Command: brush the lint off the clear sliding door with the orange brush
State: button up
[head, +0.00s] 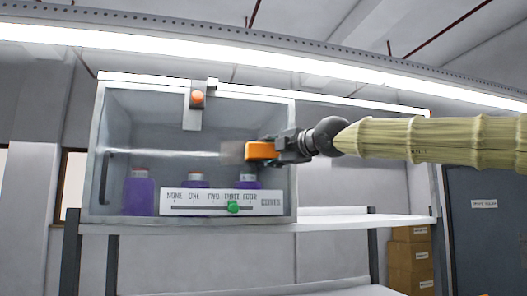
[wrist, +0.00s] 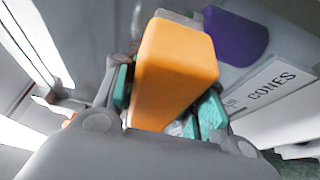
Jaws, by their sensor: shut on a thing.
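The clear sliding door (head: 130,115) fronts a grey case on a shelf in the head view, with a dark upright handle at its left. A pale streak of lint (head: 165,153) runs across it. My gripper (head: 280,148) is shut on the orange brush (head: 261,150), whose greyish bristles point left at the streak's right end. Whether the bristles touch the door I cannot tell. In the wrist view the orange brush (wrist: 175,70) sits between teal finger pads and hides much of the door.
A white CONES scale (head: 185,208) with a green knob (head: 233,207) is on the lower front, the knob near THREE. An orange button (head: 197,97) is above. Boxes (head: 411,262) stand below right. The shelf (head: 370,222) right of the case is clear.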

jog(key=shift+w+d, duration=0.3)
jog(key=shift+d, duration=0.55)
jog(key=shift+a, duration=0.1)
